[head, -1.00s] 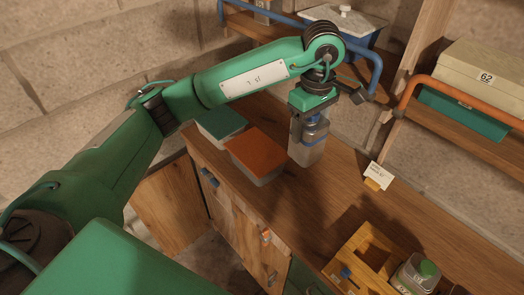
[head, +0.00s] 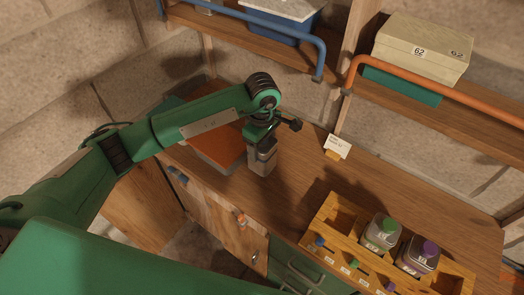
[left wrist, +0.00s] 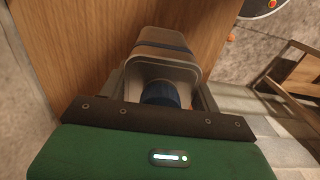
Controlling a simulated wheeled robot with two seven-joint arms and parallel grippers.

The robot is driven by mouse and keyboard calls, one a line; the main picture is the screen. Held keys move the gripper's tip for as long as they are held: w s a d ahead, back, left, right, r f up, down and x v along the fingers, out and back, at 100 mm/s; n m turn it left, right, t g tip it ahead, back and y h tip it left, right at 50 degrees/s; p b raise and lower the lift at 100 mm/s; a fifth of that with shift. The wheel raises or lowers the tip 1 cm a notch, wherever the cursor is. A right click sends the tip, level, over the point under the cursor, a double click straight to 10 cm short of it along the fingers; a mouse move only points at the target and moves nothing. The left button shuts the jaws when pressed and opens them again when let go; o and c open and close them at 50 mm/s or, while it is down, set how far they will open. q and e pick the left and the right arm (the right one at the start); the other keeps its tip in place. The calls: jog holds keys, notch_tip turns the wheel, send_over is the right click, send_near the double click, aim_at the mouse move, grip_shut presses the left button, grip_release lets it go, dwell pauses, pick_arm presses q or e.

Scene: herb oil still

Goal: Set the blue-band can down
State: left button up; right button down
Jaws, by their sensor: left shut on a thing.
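The blue-band can (head: 261,165) is a grey, box-shaped can. It is upright over the wooden counter (head: 300,182), right of the orange-topped box. In the left wrist view the can (left wrist: 166,72) shows its blue cap (left wrist: 160,93) and a blue band. My left gripper (head: 262,145) comes from above and is shut on the can's upper part. The can's base is at or close to the counter top; I cannot tell whether it touches. My right gripper is not in view.
An orange-topped box (head: 216,146) is close on the can's left. A small card (head: 337,147) stands at the counter's back. A wooden rack (head: 322,225) with a green-capped can (head: 382,233) and a purple-capped can (head: 418,255) is at the front right. Shelves with rails are above.

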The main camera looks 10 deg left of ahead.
pick_arm(q)
notch_tip(320, 180, down, 4)
jog(key=shift+f+p, duration=0.1)
jog(key=shift+p, duration=0.65)
jog(key=shift+f+b, duration=0.35)
jog(key=shift+f, duration=0.1)
jog(key=o, duration=1.4)
jog(key=shift+r, duration=0.1)
